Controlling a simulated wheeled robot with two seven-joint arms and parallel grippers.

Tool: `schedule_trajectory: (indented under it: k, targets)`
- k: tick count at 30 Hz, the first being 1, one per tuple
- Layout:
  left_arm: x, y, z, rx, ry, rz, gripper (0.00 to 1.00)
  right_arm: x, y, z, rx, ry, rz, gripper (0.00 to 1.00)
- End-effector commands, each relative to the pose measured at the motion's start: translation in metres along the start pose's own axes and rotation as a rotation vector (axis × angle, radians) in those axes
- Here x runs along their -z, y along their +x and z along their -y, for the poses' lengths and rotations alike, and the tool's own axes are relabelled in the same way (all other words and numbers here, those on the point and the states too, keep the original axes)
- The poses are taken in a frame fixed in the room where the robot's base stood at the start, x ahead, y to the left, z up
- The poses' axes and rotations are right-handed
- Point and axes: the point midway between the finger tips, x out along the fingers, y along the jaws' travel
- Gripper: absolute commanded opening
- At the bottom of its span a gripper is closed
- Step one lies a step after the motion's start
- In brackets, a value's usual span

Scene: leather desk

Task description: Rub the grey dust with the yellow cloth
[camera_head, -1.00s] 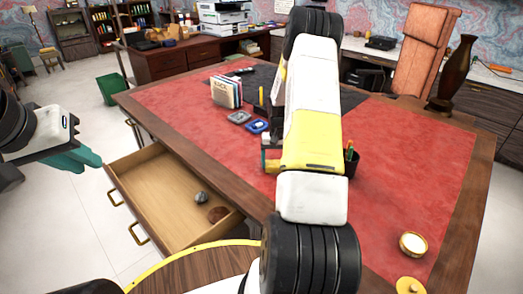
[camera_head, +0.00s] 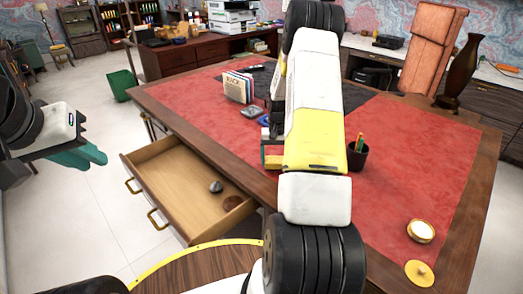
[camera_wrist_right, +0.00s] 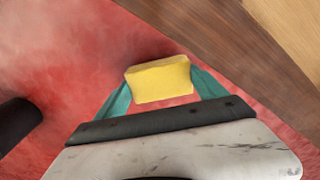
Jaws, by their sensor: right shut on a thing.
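The yellow cloth (camera_wrist_right: 158,80) shows in the right wrist view as a thick block between the teal fingers of my right gripper (camera_wrist_right: 160,92), which is shut on it. It is over or against the red desk top (camera_wrist_right: 60,60); I cannot tell if they touch. A pale, hazy patch (camera_wrist_right: 45,35) lies on the red surface at upper left; I cannot tell if it is the grey dust. In the head view, my right arm hides most of that gripper and the desk behind it. My left gripper (camera_head: 88,156) hangs off the desk's left side, with teal fingers and nothing visible in it.
A pen cup (camera_head: 357,155) stands just right of my right arm. Upright books (camera_head: 238,88) stand on the desk's far left. The open drawer (camera_head: 165,180) holds a grey stone and a brown round thing. A round box (camera_head: 421,231) and yellow lid (camera_head: 419,273) lie at right.

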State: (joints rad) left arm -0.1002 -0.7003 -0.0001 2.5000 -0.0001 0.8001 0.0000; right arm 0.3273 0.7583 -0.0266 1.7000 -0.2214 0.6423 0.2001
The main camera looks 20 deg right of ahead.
Motion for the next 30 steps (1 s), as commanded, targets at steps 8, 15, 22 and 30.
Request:
schedule_trajectory:
  k: [8, 15, 22, 30]
  targets:
    - [0.000, 0.000, 0.000, 0.000, 0.000, 0.000, 0.20, 0.000, -0.027, 0.003, 0.001, 0.000, -0.003, 0.43]
    - [0.000, 0.000, 0.000, 0.000, 0.000, 0.000, 0.20, -0.001, -0.049, 0.005, 0.000, -0.002, -0.004, 0.43]
    - [0.000, 0.000, 0.000, 0.000, 0.000, 0.000, 0.20, -0.002, -0.063, 0.006, 0.000, -0.003, -0.003, 0.43]
    - [0.000, 0.000, 0.000, 0.000, 0.000, 0.000, 0.20, -0.003, -0.063, 0.006, 0.000, -0.002, -0.002, 0.43]
